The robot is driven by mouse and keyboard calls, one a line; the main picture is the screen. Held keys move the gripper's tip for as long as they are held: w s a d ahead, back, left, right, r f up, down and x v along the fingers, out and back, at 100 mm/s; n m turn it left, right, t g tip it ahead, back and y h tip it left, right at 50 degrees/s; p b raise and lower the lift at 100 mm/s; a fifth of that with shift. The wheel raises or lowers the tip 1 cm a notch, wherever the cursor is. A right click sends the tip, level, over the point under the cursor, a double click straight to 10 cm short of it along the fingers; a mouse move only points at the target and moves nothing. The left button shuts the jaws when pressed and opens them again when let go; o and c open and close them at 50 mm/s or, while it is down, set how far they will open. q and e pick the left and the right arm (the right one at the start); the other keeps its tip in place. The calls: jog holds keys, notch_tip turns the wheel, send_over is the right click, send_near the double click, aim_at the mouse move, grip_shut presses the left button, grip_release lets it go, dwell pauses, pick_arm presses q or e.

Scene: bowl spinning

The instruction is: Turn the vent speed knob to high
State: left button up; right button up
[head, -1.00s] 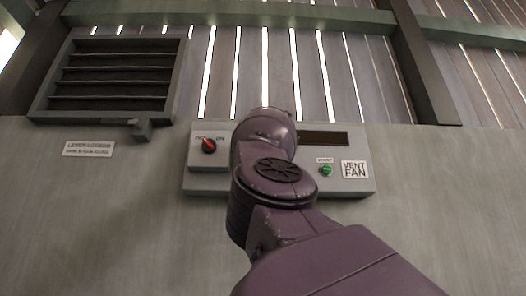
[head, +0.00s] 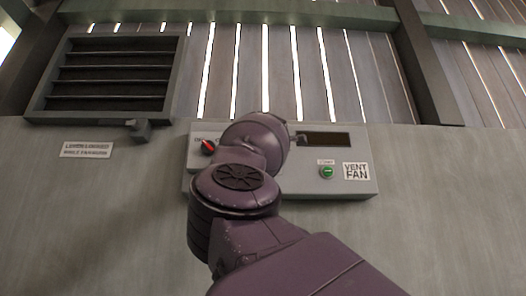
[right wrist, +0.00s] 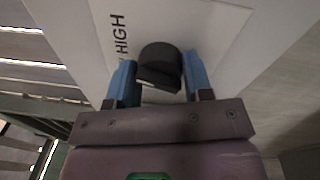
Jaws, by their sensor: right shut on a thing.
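The vent control panel (head: 350,186) is a pale box on the wall, with a "VENT FAN" label at its right. The black speed knob (right wrist: 160,62) shows in the right wrist view, with the word "HIGH" printed to its left. My right gripper (right wrist: 159,68) has its blue fingers on either side of the knob and is shut on it. I cannot tell exactly which mark the knob points to. In the head view my right arm covers the knob and the gripper. My left gripper is not in view.
A red switch (head: 207,147) marked OFF is just left of my arm. A green start button (head: 327,172) and a dark display (head: 325,139) are to the right. A louver vent (head: 105,78) with a small handle (head: 140,129) is at the upper left.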

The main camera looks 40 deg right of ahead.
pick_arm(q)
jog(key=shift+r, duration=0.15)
pick_arm(e)
jog(key=shift+f+m, duration=0.1)
jog(key=shift+m, duration=1.3)
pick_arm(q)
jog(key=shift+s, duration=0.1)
pick_arm(e)
jog(key=o, duration=0.9)
jog(key=shift+s, duration=0.1)
pick_arm(q)
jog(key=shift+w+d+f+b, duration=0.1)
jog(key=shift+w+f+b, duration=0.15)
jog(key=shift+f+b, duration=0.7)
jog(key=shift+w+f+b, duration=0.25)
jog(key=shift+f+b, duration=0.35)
jog(key=shift+b, duration=0.6)
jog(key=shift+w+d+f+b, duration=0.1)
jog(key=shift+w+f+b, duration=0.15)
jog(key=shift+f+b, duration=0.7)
pick_arm(e)
jog(key=v, duration=1)
jog(key=shift+s+a, duration=0.2)
jog(key=shift+a, duration=0.05)
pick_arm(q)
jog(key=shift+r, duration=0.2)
pick_arm(e)
jog(key=shift+f, duration=0.1)
